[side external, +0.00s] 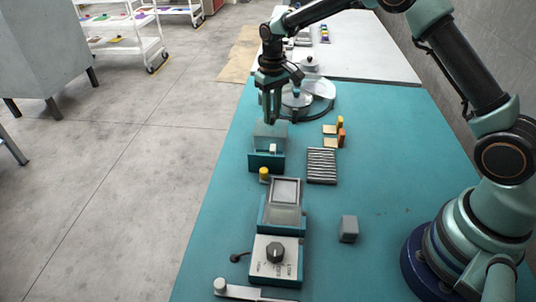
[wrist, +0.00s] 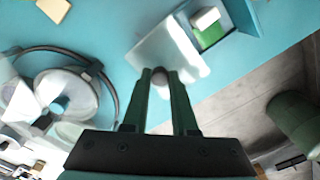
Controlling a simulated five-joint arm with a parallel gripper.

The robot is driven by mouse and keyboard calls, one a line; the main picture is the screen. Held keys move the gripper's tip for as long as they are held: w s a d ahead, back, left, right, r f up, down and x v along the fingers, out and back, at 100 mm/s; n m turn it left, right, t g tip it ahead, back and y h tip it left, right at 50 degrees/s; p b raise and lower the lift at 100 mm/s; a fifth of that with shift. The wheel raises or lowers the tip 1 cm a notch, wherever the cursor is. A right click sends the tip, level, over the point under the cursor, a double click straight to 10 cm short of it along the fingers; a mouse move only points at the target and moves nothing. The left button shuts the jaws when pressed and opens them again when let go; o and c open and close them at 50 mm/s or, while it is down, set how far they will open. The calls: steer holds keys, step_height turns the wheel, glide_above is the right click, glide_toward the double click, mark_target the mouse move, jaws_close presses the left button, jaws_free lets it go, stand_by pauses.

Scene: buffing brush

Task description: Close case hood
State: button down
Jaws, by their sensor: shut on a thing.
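The case (side external: 266,161) is a small teal box on the teal bench, with a white block (side external: 273,148) showing at it. Its clear hood (side external: 270,131) stands raised on the gripper side of the case. In the wrist view the hood (wrist: 172,48) is a see-through panel beside the open case (wrist: 236,48), where the white block (wrist: 206,18) sits over green. My gripper (side external: 271,116) points down at the hood's edge. In the wrist view its fingers (wrist: 160,80) are shut on the hood's round grey knob (wrist: 160,76).
A round device with a clear cover (side external: 298,97) stands just behind my gripper. A ribbed dark tray (side external: 321,166), small yellow and orange blocks (side external: 340,128) and a yellow-capped piece (side external: 264,174) lie close by. A second box (side external: 283,205) and a dial panel (side external: 276,259) stand in front.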

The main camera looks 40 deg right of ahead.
mark_target(268, 128)
steer(key=shift+r, duration=0.1)
steer(key=s+a, duration=0.5)
steer(key=shift+s+a, duration=0.1)
steer(key=shift+a, duration=0.1)
steer(key=c, duration=0.7)
jaws_free()
steer(key=shift+r, duration=0.4)
step_height(268, 128, up, 11)
steer(key=shift+r, duration=0.15)
